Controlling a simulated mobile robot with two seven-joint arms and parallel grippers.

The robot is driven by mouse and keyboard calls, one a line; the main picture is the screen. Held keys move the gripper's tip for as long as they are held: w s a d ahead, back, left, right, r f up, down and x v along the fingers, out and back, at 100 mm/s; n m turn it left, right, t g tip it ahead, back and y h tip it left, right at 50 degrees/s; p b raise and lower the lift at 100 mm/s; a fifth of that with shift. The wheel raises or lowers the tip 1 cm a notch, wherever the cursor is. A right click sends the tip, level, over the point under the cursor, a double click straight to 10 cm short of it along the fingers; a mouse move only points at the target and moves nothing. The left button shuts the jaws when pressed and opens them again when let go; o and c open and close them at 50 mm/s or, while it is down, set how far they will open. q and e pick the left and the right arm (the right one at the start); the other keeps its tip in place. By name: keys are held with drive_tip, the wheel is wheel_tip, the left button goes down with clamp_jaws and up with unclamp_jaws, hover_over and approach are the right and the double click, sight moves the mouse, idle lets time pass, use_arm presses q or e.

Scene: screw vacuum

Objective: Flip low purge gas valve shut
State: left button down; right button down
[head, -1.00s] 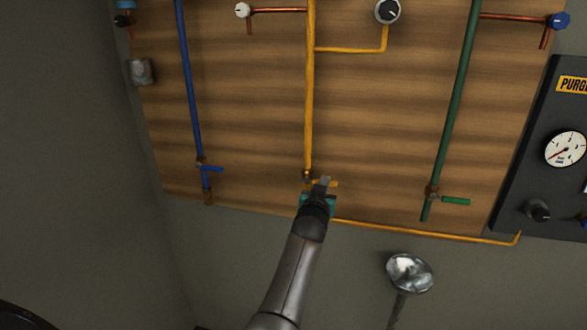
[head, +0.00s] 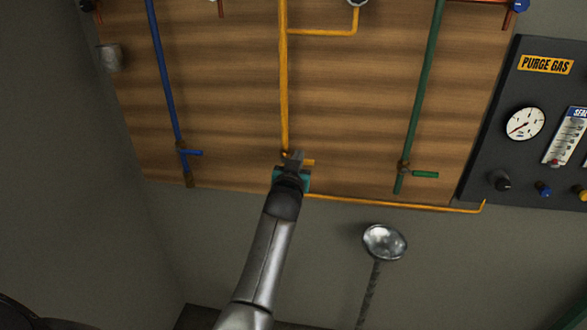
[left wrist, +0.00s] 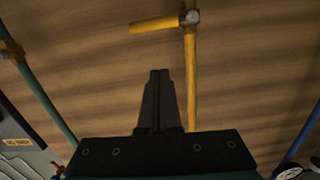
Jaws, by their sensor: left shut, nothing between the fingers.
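The yellow valve handle (head: 308,162) sits at the lower end of the yellow pipe (head: 284,90) on the wooden panel. In the left wrist view the handle (left wrist: 152,25) lies crosswise to its pipe (left wrist: 191,85). My left gripper (head: 293,157) is shut and empty in front of this valve and hides part of it in the head view. In the left wrist view its closed fingertips (left wrist: 159,72) are apart from the handle in the picture, beside the pipe. My right gripper is not in view.
A blue pipe valve (head: 190,152) is to the left and a green pipe valve (head: 424,174) to the right. A black purge gas panel (head: 500,130) with a gauge stands at the right. A round metal dish (head: 384,242) is below the wooden panel (head: 350,130).

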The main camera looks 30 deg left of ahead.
use_arm(q)
drive_tip(key=v, duration=0.6)
drive_tip(key=shift+s, duration=0.3)
drive_tip(key=shift+d, duration=0.1)
